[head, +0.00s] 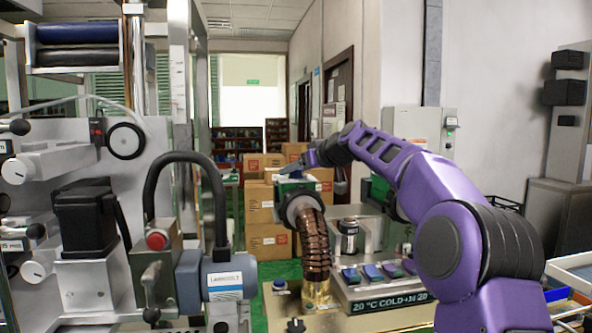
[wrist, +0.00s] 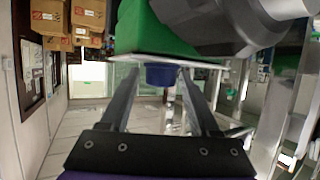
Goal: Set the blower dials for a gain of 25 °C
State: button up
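A green block (wrist: 150,35) with a pale metal plate along its edge is in front of my gripper (wrist: 160,80) in the wrist view. A short dark blue knob (wrist: 161,75) projects from it between my fingertips. My fingers are apart, one on each side of the knob, with a small gap seeming to show; contact is unclear. In the head view the green block (head: 292,187) sits atop a ribbed copper hose (head: 314,250), with my gripper (head: 293,168) beside it. A display strip (head: 390,303) reads "20 °C COLD+M 20", its right end hidden by my arm.
On the bench below are a blue knob (head: 279,285), a black knob (head: 295,325), coloured switches (head: 372,273) and a steel canister (head: 348,236). A machine with a grey-blue motor (head: 220,280) stands left. Cardboard boxes (head: 262,205) are stacked behind.

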grip_shut()
jog(key=shift+a+r+m+t+h+p, duration=0.15)
jog(key=shift+m+t+h+p, duration=0.9)
jog(key=shift+m+h, duration=0.7)
jog(key=shift+a+m+t+h+p, duration=0.1)
jog(key=shift+m+t+h+p, duration=0.15)
jog(key=shift+m+h+p, duration=1.2)
jog(key=shift+f+m+h+b, duration=0.2)
jog(key=shift+m+h, duration=0.4)
jog(key=shift+h, duration=0.3)
jog(key=shift+f+m+h+b, duration=0.15)
jog(key=shift+m+h, duration=0.45)
jog(key=shift+h, duration=0.3)
jog(key=m+h, duration=0.2)
jog(key=m+h+p, duration=0.1)
jog(key=shift+r+g, duration=0.25)
jog(key=shift+g, duration=0.15)
jog(key=shift+d+f+m+g+h+p, duration=0.15)
jog(key=shift+m+g+h+p, duration=0.25)
jog(key=shift+m+h, duration=0.35)
jog(key=shift+d+r+m+g+h+p, duration=0.1)
jog(key=shift+m+g+h+p, duration=0.3)
jog(key=shift+m+h, duration=0.3)
jog(key=shift+f+m+g+h, duration=0.2)
jog(key=shift+m+g+h, duration=0.25)
jog(key=shift+h, duration=0.1)
